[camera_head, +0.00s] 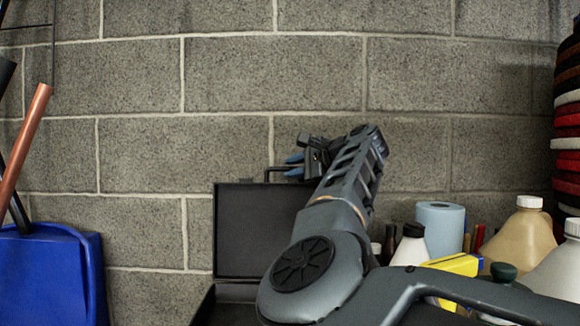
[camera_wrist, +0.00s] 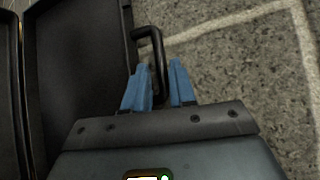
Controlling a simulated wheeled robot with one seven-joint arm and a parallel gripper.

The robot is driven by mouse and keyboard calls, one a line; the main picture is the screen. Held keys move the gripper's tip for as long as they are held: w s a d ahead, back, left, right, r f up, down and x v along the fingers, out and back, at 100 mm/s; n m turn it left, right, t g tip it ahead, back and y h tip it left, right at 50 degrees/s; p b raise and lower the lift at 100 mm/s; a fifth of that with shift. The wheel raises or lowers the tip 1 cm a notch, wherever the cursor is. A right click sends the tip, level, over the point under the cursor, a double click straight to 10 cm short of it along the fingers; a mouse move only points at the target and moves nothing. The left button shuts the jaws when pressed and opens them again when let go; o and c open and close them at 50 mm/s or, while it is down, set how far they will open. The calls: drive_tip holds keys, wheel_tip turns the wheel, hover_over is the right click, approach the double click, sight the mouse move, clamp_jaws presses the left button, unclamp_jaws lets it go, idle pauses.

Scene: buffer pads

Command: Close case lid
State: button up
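The black case stands open, with its lid (camera_head: 240,230) upright in front of the block wall; the lid also fills the left of the wrist view (camera_wrist: 75,75). The case base (camera_head: 225,300) is mostly hidden behind my arm. The lid's handle (camera_head: 276,169) sticks up from its top edge and shows as a dark bent bar in the wrist view (camera_wrist: 150,42). My gripper (camera_head: 293,165) is at the handle, its blue fingertips (camera_wrist: 158,82) apart, with the handle bar in line with the gap. I cannot tell whether the fingers touch it.
A blue bin (camera_head: 50,280) with poles stands at the left. At the right are bottles (camera_head: 520,235), a blue paper roll (camera_head: 440,228), a yellow box (camera_head: 455,265) and a stack of coloured pads (camera_head: 567,130). The grey block wall (camera_head: 150,75) is close behind the lid.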

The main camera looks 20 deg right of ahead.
drive_tip(key=shift+x, duration=0.85)
clamp_jaws()
